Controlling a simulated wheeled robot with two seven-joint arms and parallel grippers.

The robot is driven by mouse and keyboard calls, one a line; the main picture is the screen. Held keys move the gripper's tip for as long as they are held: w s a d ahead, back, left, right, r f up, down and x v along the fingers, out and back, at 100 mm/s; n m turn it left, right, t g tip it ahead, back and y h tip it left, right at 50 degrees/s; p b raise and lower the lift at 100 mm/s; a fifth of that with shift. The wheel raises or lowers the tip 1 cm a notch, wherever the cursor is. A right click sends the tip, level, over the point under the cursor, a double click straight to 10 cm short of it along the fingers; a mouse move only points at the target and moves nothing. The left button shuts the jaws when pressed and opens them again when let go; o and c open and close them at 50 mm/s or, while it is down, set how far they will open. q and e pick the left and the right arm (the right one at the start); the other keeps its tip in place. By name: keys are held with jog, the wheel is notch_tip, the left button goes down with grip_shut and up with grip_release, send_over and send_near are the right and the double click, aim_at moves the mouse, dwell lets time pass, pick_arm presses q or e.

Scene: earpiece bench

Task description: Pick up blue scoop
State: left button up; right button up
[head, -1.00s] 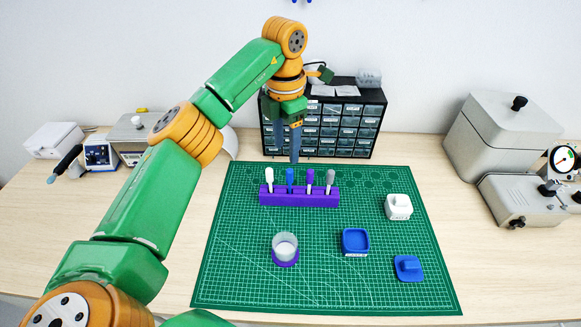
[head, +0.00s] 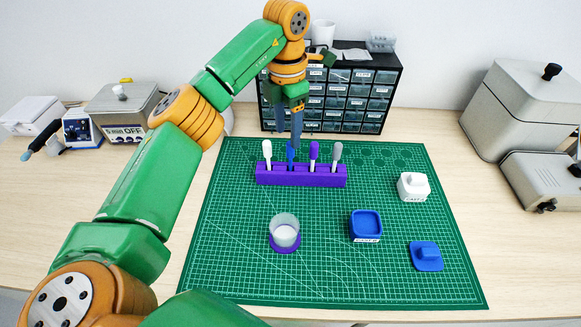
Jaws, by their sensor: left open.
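The blue scoop (head: 290,156) stands upright in a purple rack (head: 301,176), between a white scoop (head: 267,152) and a purple scoop (head: 313,153). A grey scoop (head: 335,154) stands at the rack's right end. My left gripper (head: 297,138) points down with its dark fingers at the top of the blue scoop and partly covers it. The gripper is open; whether the fingers touch the scoop I cannot tell. My right gripper is out of view.
A clear cup (head: 284,229) of white material stands on a purple base in front. A blue square container (head: 366,226), a blue lid (head: 426,257) and a white block (head: 412,187) lie on the green mat (head: 330,285). A drawer cabinet (head: 385,82) stands close behind the rack.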

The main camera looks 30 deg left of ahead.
aim_at(288, 142)
pick_arm(q)
notch_tip(288, 142, down, 2)
jog(key=shift+f+b, duration=0.1)
jog(key=shift+b, duration=0.35)
jog(key=shift+f, duration=0.15)
jog(key=shift+f+p, duration=0.3)
jog(key=shift+f, duration=0.05)
jog(key=f, duration=0.1)
jog(key=f+p, duration=0.1)
jog(key=f, duration=0.1)
jog(key=f+p, duration=0.1)
jog(key=f, duration=0.1)
jog(key=shift+w+d+f, duration=0.15)
jog(key=shift+d+f, duration=0.05)
jog(key=shift+d, duration=0.05)
jog(key=shift+f, duration=0.2)
grip_shut()
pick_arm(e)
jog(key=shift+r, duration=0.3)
